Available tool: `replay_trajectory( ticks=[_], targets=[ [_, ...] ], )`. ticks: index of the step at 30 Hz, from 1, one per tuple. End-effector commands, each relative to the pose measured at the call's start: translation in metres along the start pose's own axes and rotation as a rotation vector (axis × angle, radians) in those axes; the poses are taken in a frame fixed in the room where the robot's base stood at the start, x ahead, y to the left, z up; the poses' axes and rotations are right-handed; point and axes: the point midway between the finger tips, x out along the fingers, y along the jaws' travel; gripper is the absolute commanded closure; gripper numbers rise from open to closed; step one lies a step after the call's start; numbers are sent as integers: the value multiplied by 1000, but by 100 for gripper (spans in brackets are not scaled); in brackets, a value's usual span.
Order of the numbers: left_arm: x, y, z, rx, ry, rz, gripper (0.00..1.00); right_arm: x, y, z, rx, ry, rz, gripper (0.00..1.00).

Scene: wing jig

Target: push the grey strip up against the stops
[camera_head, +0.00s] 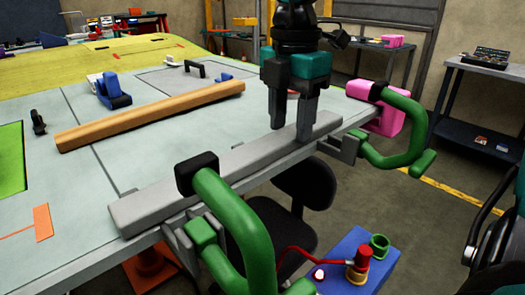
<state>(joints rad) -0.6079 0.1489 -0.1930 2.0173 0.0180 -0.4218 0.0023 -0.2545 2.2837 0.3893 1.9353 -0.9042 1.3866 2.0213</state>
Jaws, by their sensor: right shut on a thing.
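The long grey strip (240,160) lies along the near edge of the pale table (120,150), running from lower left to upper right. My right gripper (291,125) points down at the strip's right half, with its fingers on either side of the strip and shut on it. Grey brackets show at the table edge, one near the strip's right end (343,147) and one below its left end (180,246). I cannot tell whether these are the stops, or whether the strip touches them. My left gripper is not in view.
A green clamp (235,215) with a black pad stands at the strip's left part. Another green clamp (408,130) is at the right corner by a pink block (385,115). A wooden bar (150,115) lies farther back. A blue box (345,265) stands below the edge.

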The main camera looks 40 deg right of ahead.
Motion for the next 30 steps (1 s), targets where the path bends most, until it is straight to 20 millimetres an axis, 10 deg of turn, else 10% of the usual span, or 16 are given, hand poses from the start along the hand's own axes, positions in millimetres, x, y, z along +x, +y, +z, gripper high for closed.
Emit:
replay_trajectory(
  ticks=[17, 18, 30],
  targets=[
    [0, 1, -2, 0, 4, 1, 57, 0, 9, 0, -1, 0, 1, 76],
    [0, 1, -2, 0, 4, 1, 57, 0, 10, 0, -1, 0, 2, 50],
    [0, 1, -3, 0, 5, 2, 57, 0, 9, 0, 0, 0, 1, 28]
  ],
)
